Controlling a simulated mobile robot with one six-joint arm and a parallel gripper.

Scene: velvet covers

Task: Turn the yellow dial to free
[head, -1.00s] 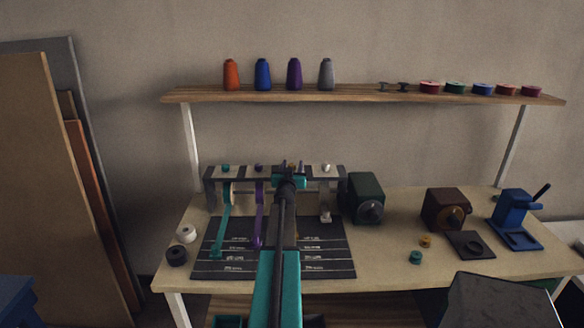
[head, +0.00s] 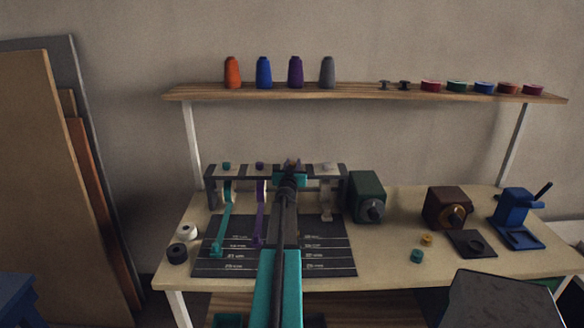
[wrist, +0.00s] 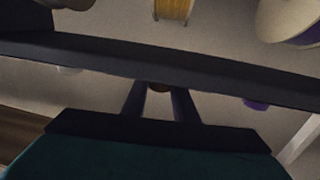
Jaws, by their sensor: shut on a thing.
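My gripper (head: 291,164) is at the top of the dark rack (head: 212,172), between its purple dial (head: 260,166) and white dial (head: 326,167). In the wrist view the two dark fingers of my gripper (wrist: 160,90) meet the rack's bar, with a small brownish-yellow bit, the yellow dial (wrist: 159,87), between their tips. The gripper is shut on this dial. My arm and fingers hide most of it, so I cannot read its setting. The purple dial (wrist: 255,103) shows at the right in the wrist view.
A teal strip (head: 221,230) and a purple strip (head: 259,222) hang from the rack over a black marked mat (head: 226,268). A green box (head: 366,195) with a knob stands close to the right. The shelf (head: 205,93) with several spools is above.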

